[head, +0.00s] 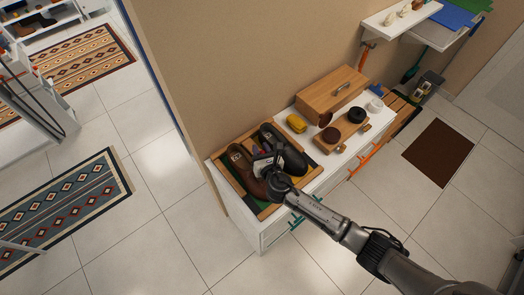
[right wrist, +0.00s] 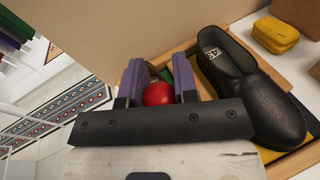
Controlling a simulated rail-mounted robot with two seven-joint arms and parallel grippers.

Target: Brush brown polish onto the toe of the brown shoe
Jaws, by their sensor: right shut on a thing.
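The brown shoe (head: 243,168) lies in the left part of a wooden tray (head: 227,182) on the white cabinet. The black shoe (head: 287,153) is beside it to the right; it also shows in the right wrist view (right wrist: 255,90). My left gripper is out of view.
Right of the tray are a yellow case (head: 297,123), a wooden stand with dark and brown round pieces (head: 344,127), and a wooden box (head: 333,90). A beige wall rises close behind. Orange and teal handles stick out at the cabinet's front. The tiled floor in front is clear.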

